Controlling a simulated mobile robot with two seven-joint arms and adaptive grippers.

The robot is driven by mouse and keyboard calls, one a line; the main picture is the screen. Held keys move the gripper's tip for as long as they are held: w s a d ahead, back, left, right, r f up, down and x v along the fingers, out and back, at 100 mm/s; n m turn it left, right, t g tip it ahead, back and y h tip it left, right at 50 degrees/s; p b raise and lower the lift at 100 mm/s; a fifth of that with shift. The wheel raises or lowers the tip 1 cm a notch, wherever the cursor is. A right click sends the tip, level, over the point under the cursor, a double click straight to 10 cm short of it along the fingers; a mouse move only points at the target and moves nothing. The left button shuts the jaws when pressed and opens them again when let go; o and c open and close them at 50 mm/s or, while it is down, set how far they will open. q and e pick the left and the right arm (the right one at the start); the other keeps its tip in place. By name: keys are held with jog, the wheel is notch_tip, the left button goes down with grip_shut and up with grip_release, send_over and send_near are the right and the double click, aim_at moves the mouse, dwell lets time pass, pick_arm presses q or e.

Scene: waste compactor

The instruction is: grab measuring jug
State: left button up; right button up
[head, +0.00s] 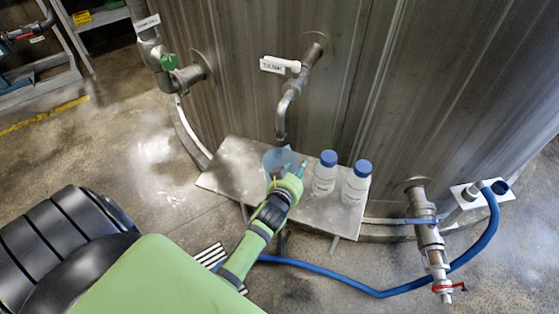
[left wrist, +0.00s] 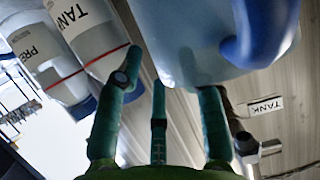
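The measuring jug (head: 274,158) is pale blue and translucent. It stands on the small metal shelf (head: 225,170) under the tank tap, partly hidden by my left gripper (head: 294,170). In the left wrist view the jug (left wrist: 195,35) fills the top middle, with its darker blue handle (left wrist: 265,35) to the right. My left gripper's green fingers (left wrist: 172,85) are spread apart at the jug's near side, their tips close to it or overlapping it in the picture. I cannot tell whether they touch; no grip shows. My right gripper is not in view.
Two white bottles with blue caps, one (head: 325,175) nearer the jug and one (head: 356,185) farther right, stand on the shelf. The tap (head: 284,108) hangs above the jug. A blue hose (head: 380,293) and a red-handled valve (head: 440,286) are at right.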

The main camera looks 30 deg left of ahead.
pick_arm(q)
jog(key=shift+w+a+f, duration=0.1)
jog(key=shift+w+f, duration=0.05)
jog(key=shift+w, duration=0.2)
grip_shut()
jog(key=shift+r, duration=0.25)
